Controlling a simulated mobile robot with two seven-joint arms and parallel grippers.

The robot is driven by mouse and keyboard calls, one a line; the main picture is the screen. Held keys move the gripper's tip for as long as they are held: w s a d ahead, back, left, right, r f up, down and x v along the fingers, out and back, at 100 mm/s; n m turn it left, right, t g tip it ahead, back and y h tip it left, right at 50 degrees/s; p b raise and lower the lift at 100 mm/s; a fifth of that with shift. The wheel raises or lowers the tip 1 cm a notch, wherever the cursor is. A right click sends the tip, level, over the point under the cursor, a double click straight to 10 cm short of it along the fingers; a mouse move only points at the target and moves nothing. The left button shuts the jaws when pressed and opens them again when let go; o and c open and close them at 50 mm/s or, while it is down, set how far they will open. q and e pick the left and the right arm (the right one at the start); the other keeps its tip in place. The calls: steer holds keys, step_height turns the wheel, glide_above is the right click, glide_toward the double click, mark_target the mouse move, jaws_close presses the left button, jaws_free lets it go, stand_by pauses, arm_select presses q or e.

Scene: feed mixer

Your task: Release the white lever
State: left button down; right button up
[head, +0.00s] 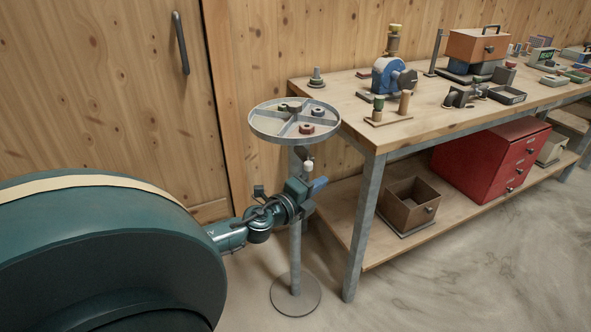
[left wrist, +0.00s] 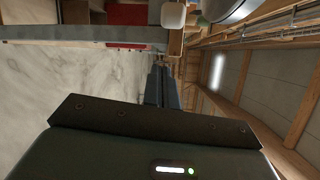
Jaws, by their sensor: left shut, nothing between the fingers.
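The white lever shows as a small pale knob (head: 308,166) just under the round divided tray (head: 262,121) on its metal stand. A pale rounded end, likely the same lever, shows at the top of the left wrist view (left wrist: 173,15). My left gripper (head: 305,187) is at the stand's post, just below the pale knob. Its dark fingers (left wrist: 160,74) are together and hold nothing. They look apart from the pale end. My right gripper is out of view.
The wooden workbench (head: 430,128) stands right of the stand, with a blue machine (head: 391,76) on top. Its lower shelf holds a brown drawer box (head: 408,204) and a red cabinet (head: 488,160). The stand's round base (head: 296,294) rests on open floor. A wooden wall is behind.

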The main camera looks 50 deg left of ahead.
arm_select(q)
steer(key=s+a+b, duration=0.1)
steer(key=s, duration=0.6)
steer(key=shift+s+a+r, duration=0.2)
steer(key=shift+s, duration=0.2)
